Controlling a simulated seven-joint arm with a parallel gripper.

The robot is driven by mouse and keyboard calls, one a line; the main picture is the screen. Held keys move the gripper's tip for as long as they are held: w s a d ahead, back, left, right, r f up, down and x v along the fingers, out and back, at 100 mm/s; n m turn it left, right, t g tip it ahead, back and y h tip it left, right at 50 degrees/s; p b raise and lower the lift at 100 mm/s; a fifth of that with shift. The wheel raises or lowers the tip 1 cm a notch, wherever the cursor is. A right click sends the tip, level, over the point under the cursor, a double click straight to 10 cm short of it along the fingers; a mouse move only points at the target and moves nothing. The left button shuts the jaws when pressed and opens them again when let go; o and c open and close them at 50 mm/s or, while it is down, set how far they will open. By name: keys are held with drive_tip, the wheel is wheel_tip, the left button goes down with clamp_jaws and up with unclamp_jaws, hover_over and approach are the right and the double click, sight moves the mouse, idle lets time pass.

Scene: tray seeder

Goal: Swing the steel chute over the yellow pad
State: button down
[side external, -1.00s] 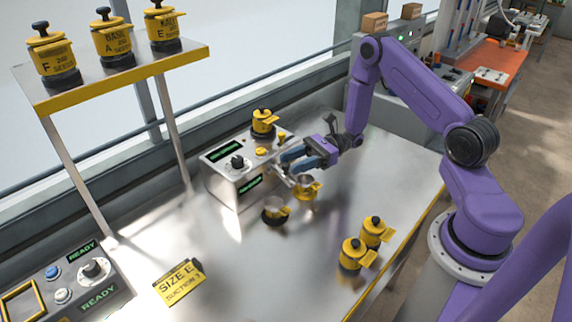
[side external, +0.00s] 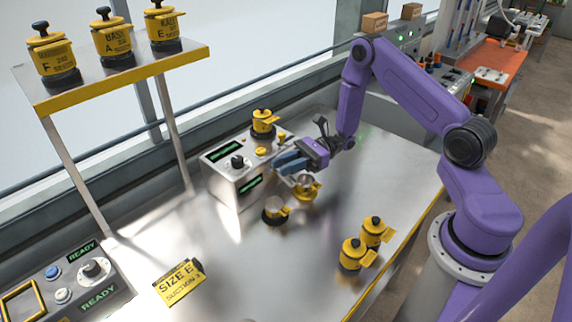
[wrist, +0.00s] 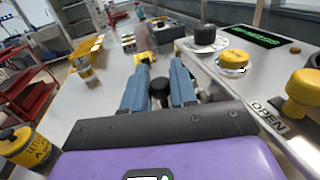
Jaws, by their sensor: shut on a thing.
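The steel chute (side external: 287,180) sticks out low from the front of the metal control box (side external: 226,190), partly hidden by my fingers. The yellow pad (side external: 305,196) is on the table just right of the chute, with a steel cup on it. Another cup on a black base (side external: 272,217) stands nearer the camera. My gripper (side external: 280,164) is at the box front above the chute. In the wrist view its blue fingers (wrist: 160,82) are shut on a black knob (wrist: 160,97). I cannot tell clearly how the knob joins the chute.
Two yellow canisters (side external: 352,257) stand by the front right edge. A shelf (side external: 120,80) with several canisters rises at the back left.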

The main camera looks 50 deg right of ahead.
drive_tip(key=shift+w+d+n+g+y, duration=0.15)
drive_tip(key=shift+d+n+g, duration=0.15)
drive_tip(key=shift+n+g, duration=0.6)
drive_tip(key=shift+s+d+n+g+y, duration=0.15)
drive_tip(key=shift+d+n+g, duration=0.25)
drive_tip(key=shift+g, duration=0.9)
drive_tip(key=shift+w+a, duration=0.1)
drive_tip(key=c, duration=1)
unclamp_jaws()
drive_tip(key=shift+c, duration=0.2)
drive_tip(key=d, duration=1.7)
drive_tip(key=shift+d, duration=0.2)
